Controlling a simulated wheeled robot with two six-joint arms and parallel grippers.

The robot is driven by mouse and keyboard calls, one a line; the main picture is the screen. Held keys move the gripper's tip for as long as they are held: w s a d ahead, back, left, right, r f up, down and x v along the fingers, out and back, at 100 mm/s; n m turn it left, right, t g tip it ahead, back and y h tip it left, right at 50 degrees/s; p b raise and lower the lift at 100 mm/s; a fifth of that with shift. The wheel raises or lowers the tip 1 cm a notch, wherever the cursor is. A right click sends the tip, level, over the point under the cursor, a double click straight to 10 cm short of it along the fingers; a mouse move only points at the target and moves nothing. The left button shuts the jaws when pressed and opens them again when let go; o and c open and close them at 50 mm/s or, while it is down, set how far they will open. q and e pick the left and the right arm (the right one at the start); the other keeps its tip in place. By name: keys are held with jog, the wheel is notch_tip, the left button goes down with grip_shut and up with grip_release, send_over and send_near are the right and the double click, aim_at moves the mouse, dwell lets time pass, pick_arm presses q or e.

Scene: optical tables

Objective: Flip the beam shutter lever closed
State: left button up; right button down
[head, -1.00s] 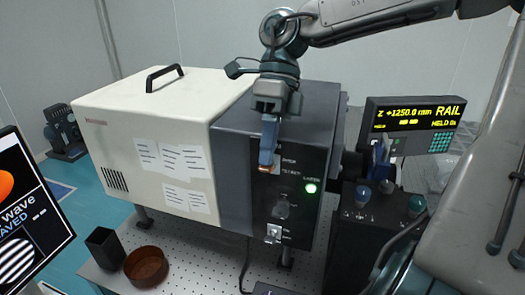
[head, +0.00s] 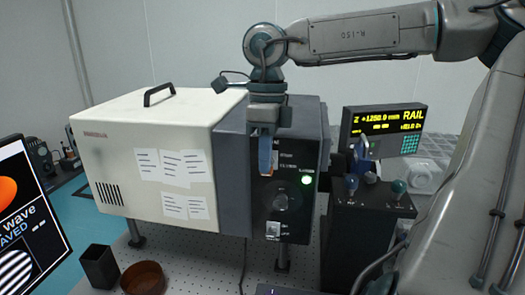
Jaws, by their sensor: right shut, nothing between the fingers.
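The dark control panel (head: 293,223) is on the front of a dark grey box joined to a cream housing. It carries small labels, a lit green lamp (head: 307,180), a round dark knob (head: 281,202) and a pale switch (head: 273,231) low down. My right gripper (head: 266,170) points down in front of the panel's upper left part, left of the labels. Its fingers are shut with nothing between them. I cannot make out a shutter lever for certain; the fingers cover part of the panel there. I cannot tell whether they touch it. My left gripper is not in view.
A black box (head: 352,245) with blue and green knobs stands right of the panel, near a yellow-lettered display (head: 384,120). A black cup (head: 99,266) and a brown bowl (head: 142,277) are at front left. A monitor (head: 30,215) stands at the left edge.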

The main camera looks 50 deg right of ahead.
jog(key=shift+d+f, duration=0.2)
jog(key=shift+d, duration=0.05)
jog(key=shift+a+r, duration=0.25)
jog(key=shift+a, duration=0.1)
jog(key=shift+w+d, duration=0.35)
jog(key=shift+d, duration=0.5)
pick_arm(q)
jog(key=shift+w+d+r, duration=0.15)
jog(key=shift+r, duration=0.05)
pick_arm(e)
jog(key=shift+a+r, duration=0.1)
jog(key=shift+a, duration=0.05)
jog(key=shift+d+r, duration=0.2)
jog(key=shift+r, duration=0.25)
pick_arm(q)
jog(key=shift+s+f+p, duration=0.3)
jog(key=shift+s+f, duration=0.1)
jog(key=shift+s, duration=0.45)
pick_arm(e)
notch_tip(320, 180, up, 10)
jog(key=shift+w+d, duration=0.25)
jog(key=shift+d, duration=0.1)
